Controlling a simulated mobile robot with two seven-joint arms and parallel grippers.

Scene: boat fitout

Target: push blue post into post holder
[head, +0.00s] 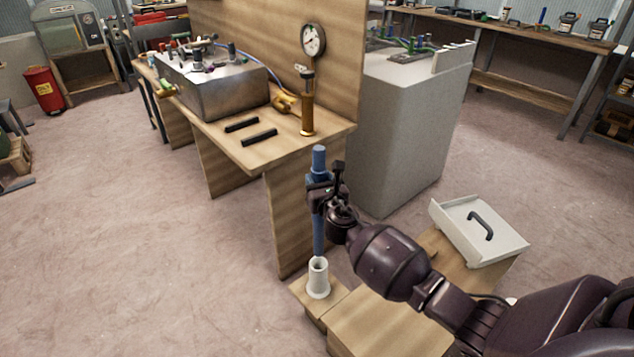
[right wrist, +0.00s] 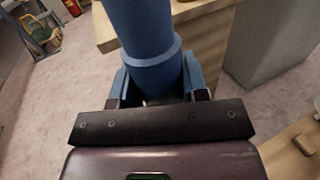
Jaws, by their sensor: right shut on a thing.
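The blue post (head: 318,238) stands upright in the head view, its lower end close above or at the mouth of the white post holder (head: 318,280). I cannot tell whether its tip is inside. The holder stands on a low wooden block. My right gripper (head: 321,192) is shut around the post's upper part, just below a wider collar. In the right wrist view the post (right wrist: 145,30) rises between the two blue fingers of my right gripper (right wrist: 155,82). The holder is hidden in that view. My left gripper is in neither view.
A wooden workbench (head: 232,147) with a metal box, black bars and a gauge stands just behind the post. A grey cabinet (head: 400,130) is to its right.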

